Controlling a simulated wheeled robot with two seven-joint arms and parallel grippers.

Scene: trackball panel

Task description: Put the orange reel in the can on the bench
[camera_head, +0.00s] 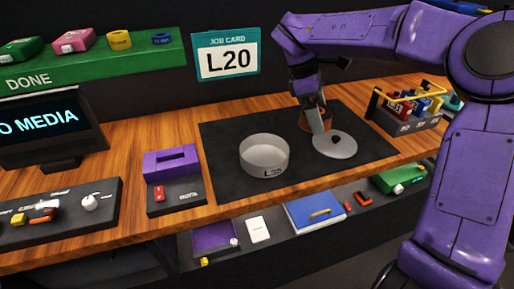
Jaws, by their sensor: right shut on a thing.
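The orange reel (304,122) is on or just above the dark mat, right of the can. My right gripper (318,127) points down at the reel and is shut on it; its fingers hide part of the reel. The can (264,157) is a pale grey open round tin on the mat, with a label that seems to read L25. A grey round lid (346,147) with a black knob lies on the mat just in front of the reel. My left gripper is not in view.
The dark mat (225,140) has free room around the can. A purple box (171,163) and a switch panel (58,212) stand left. A yellow-handled tote (405,118) stands right. A job card (225,56) reads L20. A shelf below the bench holds a blue folder (313,214).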

